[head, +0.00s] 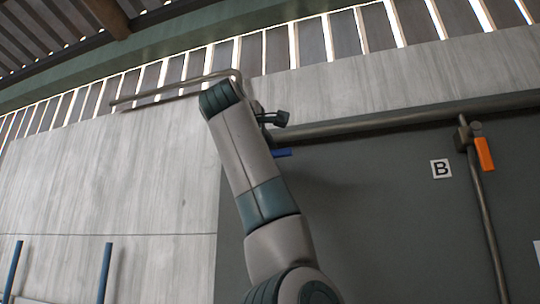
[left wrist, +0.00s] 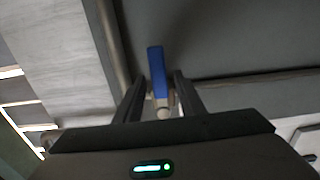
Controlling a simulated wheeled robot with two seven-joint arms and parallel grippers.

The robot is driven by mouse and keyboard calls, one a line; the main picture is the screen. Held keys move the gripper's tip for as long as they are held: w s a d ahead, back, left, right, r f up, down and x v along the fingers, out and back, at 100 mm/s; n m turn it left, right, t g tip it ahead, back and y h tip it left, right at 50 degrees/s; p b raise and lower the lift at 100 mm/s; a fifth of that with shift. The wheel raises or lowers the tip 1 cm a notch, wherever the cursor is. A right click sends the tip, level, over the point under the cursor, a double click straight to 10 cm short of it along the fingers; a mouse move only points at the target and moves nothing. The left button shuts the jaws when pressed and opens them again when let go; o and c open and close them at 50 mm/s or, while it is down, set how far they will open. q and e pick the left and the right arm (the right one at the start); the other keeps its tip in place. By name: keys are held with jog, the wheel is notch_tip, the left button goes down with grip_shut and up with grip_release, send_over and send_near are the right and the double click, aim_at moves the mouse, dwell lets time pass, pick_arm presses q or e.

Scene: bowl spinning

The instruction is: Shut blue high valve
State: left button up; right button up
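The blue valve handle (head: 282,153) shows in the head view just right of my raised left arm, below the horizontal pipe; the valve body is mostly hidden by the arm. In the left wrist view the blue handle (left wrist: 156,72) stands upright in the picture between the two dark fingers of my left gripper (left wrist: 161,76). The fingers are apart, with a gap on the handle's right side and the left finger close to it. I cannot tell whether either finger touches it. My right gripper is in neither view.
A horizontal pipe (head: 400,118) runs right to an orange valve handle (head: 485,154) on a vertical pipe. A sign marked B (head: 441,168) is on the dark panel (head: 390,230). Two blue posts (head: 105,272) stand at lower left. Another bent pipe (head: 170,92) runs left along the wall.

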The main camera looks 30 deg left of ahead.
pick_arm(q)
jog(key=b+v, duration=0.7)
jog(key=v, duration=1)
jog(key=shift+s, duration=0.25)
jog(key=shift+a, duration=0.15)
jog(key=shift+f, duration=0.1)
